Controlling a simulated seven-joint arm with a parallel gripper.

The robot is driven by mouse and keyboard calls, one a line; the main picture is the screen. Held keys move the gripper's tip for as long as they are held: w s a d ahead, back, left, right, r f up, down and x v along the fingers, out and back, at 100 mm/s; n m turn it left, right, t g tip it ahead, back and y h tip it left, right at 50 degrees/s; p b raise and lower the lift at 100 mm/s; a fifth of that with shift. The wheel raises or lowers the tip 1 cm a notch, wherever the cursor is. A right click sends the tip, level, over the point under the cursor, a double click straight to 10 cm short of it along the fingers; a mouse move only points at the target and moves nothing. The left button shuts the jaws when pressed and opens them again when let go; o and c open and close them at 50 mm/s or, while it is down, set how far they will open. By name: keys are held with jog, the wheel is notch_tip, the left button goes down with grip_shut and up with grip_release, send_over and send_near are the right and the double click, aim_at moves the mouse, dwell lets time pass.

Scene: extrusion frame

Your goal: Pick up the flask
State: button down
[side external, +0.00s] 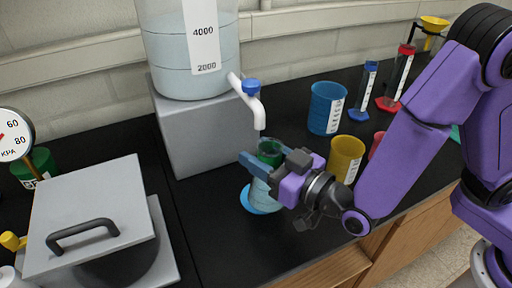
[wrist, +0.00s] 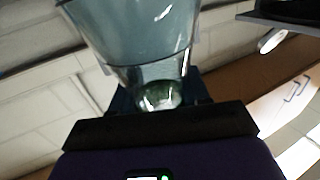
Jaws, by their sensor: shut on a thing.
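The flask (side external: 264,188) is clear bluish glass with a green band or stopper at its neck. It stands below the white spout of the big tank, and a blue disc shows at its foot; I cannot tell if that is part of it. My gripper (side external: 263,168) is shut around the flask's neck, coming from the right. In the wrist view the glass body of the flask (wrist: 140,40) fills the upper middle, and its neck sits between the fingers of my gripper (wrist: 158,92). The fingers hide part of the neck.
The spout (side external: 255,107) hangs close above the flask. The tank (side external: 190,60) stands on a grey block (side external: 205,135). Blue (side external: 325,108) and yellow (side external: 345,158) beakers stand to the right. A grey lidded box (side external: 90,225) is at left. The bench front is clear.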

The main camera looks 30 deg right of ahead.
jog(key=s, duration=1.4)
jog(key=shift+s, duration=0.25)
